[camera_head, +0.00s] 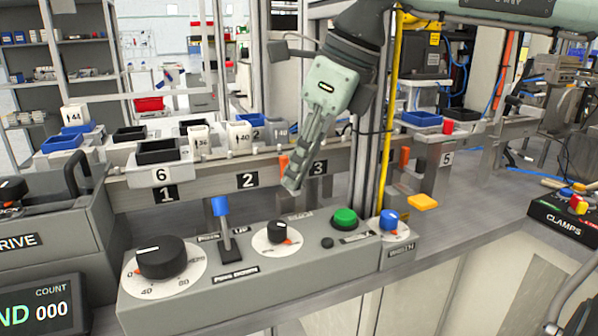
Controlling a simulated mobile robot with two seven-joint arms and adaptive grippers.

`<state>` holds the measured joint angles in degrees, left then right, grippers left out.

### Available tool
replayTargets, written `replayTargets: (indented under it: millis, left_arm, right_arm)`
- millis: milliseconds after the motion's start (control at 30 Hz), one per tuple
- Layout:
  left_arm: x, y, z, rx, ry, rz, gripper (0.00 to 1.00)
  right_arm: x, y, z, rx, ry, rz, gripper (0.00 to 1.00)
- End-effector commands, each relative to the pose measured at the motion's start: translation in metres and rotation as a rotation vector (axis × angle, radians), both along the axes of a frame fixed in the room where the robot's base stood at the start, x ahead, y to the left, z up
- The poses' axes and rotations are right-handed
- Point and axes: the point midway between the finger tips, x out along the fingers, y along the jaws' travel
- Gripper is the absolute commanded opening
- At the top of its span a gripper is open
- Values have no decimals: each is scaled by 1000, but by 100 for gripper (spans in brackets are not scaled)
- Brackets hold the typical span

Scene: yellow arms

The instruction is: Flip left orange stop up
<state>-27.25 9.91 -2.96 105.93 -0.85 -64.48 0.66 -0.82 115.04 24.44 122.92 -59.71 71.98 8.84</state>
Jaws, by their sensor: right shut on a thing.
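My right gripper (293,185) comes down from the top, its fingers closed and tilted, between the "2" and "3" labels on the conveyor's front rail. The left orange stop (284,163) shows as a small orange piece at the left edge of the fingers. The fingers are shut on it and hide most of it. A second orange stop (404,158) stands upright on the rail farther right. My left gripper is not in view.
The grey control panel (215,290) with black dials, a blue-tipped lever (221,220) and a green button (344,217) lies in front, below the gripper. A post and a yellow pole (390,130) stand just right. An orange-yellow flap (422,202) sticks out beyond.

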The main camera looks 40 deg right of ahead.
Motion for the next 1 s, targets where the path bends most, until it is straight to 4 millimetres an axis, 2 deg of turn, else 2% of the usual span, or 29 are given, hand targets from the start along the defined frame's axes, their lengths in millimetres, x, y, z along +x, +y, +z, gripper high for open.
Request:
replayTargets:
  millis: [67, 333, 367, 533, 833, 1000]
  left_arm:
    - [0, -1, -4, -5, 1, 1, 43]
    - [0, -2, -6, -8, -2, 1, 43]
    - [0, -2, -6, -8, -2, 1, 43]
    - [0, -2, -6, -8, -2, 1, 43]
    - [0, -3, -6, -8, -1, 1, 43]
    - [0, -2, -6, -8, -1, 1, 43]
  right_arm:
    - [1, -1, 10, -3, -3, -2, 0]
    - [1, -1, 12, -1, -8, -1, 0]
    - [1, 0, 12, -1, -8, -1, 16]
    - [1, 0, 11, -1, -6, -1, 36]
    - [0, 0, 11, -1, -3, 0, 36]
    - [-5, -4, 28, -1, -7, -2, 36]
